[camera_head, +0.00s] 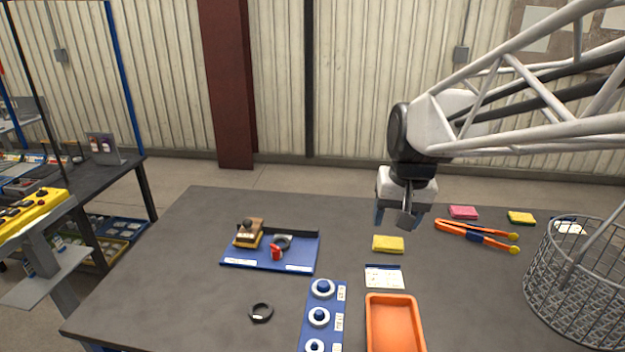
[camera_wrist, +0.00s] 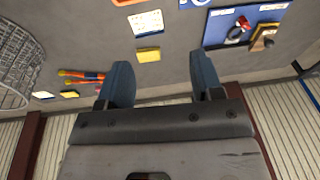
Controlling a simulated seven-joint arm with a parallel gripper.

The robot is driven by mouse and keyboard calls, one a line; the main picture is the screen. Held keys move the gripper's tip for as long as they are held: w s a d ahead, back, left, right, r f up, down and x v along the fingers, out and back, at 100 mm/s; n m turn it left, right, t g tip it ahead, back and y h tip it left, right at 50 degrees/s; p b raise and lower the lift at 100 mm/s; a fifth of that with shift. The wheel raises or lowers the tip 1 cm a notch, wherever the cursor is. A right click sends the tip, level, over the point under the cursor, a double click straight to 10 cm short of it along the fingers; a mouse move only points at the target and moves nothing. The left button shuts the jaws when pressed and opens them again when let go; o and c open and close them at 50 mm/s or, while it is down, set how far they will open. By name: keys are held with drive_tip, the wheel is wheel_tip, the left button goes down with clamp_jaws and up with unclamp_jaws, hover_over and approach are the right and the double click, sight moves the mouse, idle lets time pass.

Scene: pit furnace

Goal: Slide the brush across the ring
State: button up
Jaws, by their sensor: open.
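The brush (camera_head: 249,231), with a brown wooden top and a yellow lower part, stands on the left of a blue tray (camera_head: 250,264). A dark ring (camera_head: 282,243) with a red piece (camera_head: 276,253) at its front lies on the tray, right of the brush. In the wrist view the brush (camera_wrist: 264,37) and ring (camera_wrist: 235,34) show at upper right. Another dark ring (camera_head: 261,313) lies on the bare table in front of the tray. My gripper (camera_head: 396,220) hangs above the table's back, right of the tray and apart from it. Its fingers (camera_wrist: 162,85) are open and empty.
A yellow sponge (camera_head: 388,244) and a white card (camera_head: 384,277) lie near my gripper. Orange tongs (camera_head: 470,233), a pink sponge (camera_head: 463,212) and a wire basket (camera_head: 575,285) are at right. An orange bin (camera_head: 394,325) and a blue knob panel (camera_head: 321,317) stand in front.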

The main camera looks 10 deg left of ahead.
drive_tip(key=w+a+f, duration=0.2)
drive_tip(key=w+a, duration=0.7)
drive_tip(key=w, duration=0.2)
drive_tip(key=n+g+y, duration=0.1)
drive_tip(key=g, duration=0.1)
hover_over(248, 220)
drive_tip(key=w+d, duration=0.1)
wheel_tip(248, 220, down, 14)
drive_tip(key=shift+f, duration=0.2)
drive_tip(key=shift+f, duration=0.15)
drive_tip(key=shift+s+a+f, duration=0.1)
drive_tip(key=shift+a+f, duration=0.15)
drive_tip(key=shift+f, duration=1)
drive_tip(key=shift+w+a+f, duration=0.1)
drive_tip(key=shift+a+f, duration=0.1)
drive_tip(key=shift+f, duration=1)
drive_tip(key=shift+s+a+f, duration=0.1)
drive_tip(key=shift+a+f, duration=0.15)
drive_tip(key=shift+f, duration=1)
drive_tip(key=shift+c, duration=0.2)
drive_tip(key=shift+d, duration=0.1)
clamp_jaws()
